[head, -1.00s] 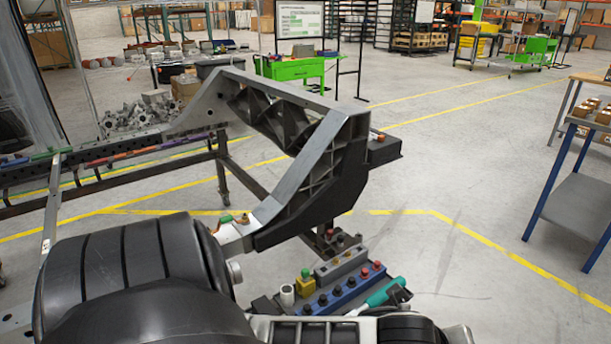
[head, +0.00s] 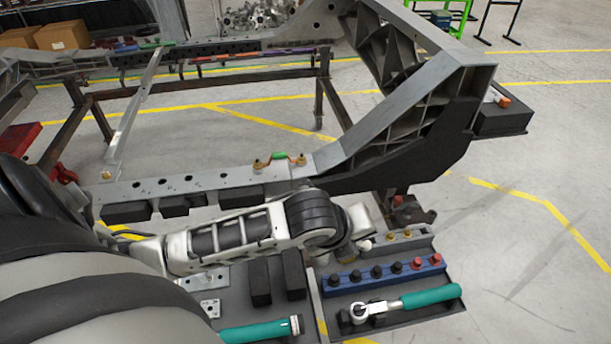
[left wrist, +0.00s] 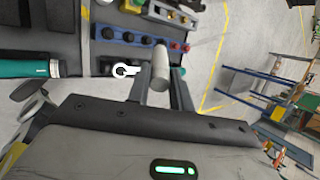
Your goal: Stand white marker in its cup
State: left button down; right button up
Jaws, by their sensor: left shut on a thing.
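My left gripper (left wrist: 160,84) is shut on a pale cylinder, which I take to be the white marker (left wrist: 160,65), in the left wrist view. The marker sticks out past the fingertips, in front of the blue rail. In the head view my left arm comes in from the left and ends over the back of the tool tray; its fingers are mostly hidden by the wrist. A small white spot beside the wrist may be part of the marker. I cannot make out the marker's cup in either current view. My right gripper is not in view.
The tray holds a blue rail (head: 380,276) with black and red knobs, a teal-handled ratchet (head: 425,297), a grey block (head: 405,242) with brass pins and black blocks (head: 260,281). The grey chassis frame (head: 400,140) rises behind my arm. Open floor lies to the right.

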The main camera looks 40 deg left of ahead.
pick_arm(q)
jog(key=w+a+f+m+g+y+b, duration=0.1)
jog(key=w+a+f+m+g+b, duration=0.5)
jog(key=a+f, duration=0.5)
jog(key=shift+w+a+g+b, duration=0.25)
jog(key=shift+w+g+b, duration=0.25)
jog(key=shift+w, duration=0.55)
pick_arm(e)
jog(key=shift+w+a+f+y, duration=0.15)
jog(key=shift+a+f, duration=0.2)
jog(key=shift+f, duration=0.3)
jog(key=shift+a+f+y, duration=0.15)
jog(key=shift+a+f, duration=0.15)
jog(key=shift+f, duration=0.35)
pick_arm(q)
jog(key=shift+r, duration=0.1)
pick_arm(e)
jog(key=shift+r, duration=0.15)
pick_arm(q)
jog(key=shift+p, duration=0.3)
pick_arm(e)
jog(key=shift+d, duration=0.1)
pick_arm(q)
jog(key=shift+p, duration=0.3)
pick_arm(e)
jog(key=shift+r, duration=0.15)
